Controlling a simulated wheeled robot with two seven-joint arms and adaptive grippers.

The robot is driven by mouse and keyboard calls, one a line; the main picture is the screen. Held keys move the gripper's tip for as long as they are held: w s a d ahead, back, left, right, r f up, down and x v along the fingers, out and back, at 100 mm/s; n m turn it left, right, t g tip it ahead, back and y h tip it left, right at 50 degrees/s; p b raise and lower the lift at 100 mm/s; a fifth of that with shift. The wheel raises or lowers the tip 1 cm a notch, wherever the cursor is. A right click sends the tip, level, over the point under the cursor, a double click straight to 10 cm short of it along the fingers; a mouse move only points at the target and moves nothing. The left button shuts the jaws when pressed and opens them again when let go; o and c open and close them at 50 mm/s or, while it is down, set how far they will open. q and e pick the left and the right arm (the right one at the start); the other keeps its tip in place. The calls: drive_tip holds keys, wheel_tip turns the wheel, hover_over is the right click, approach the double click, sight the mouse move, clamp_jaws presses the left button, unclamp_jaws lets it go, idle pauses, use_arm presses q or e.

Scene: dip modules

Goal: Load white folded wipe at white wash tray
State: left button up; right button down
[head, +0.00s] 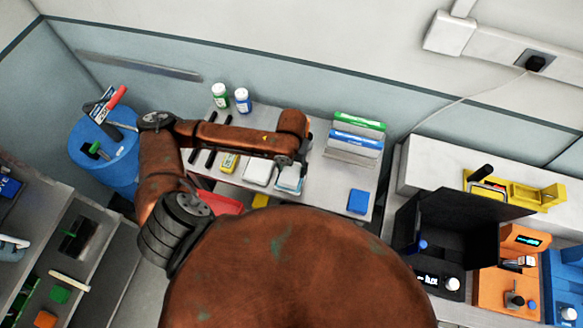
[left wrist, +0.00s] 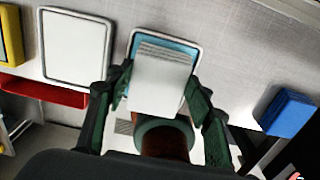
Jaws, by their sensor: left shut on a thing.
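The white folded wipe (left wrist: 160,78) is a layered white block between the fingers of my left gripper (left wrist: 160,92), which is shut on it. In the head view the left gripper (head: 291,166) is over the right one of two white-rimmed trays on the table. That tray (left wrist: 196,38) has a light blue inside, and the wipe covers much of it in the left wrist view; I cannot tell whether the wipe touches it. The other tray (left wrist: 75,48), with a plain white inside, lies to the left. It also shows in the head view (head: 257,173). My right gripper is not in view.
A blue block (head: 358,201) lies on the table (head: 325,196) to the right. Green and blue boxes (head: 356,140) stand behind. A yellow item (head: 229,162) and a red tray (head: 222,203) are to the left. Two bottles (head: 231,98) stand at the back.

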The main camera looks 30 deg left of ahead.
sight(292, 170)
use_arm(q)
drive_tip(key=shift+f, duration=0.5)
idle(0.8)
drive_tip(key=shift+s+f, duration=0.15)
idle(2.0)
drive_tip(key=shift+p, duration=0.3)
wheel_tip(292, 170, up, 7)
drive_tip(key=p, duration=0.8)
idle(0.6)
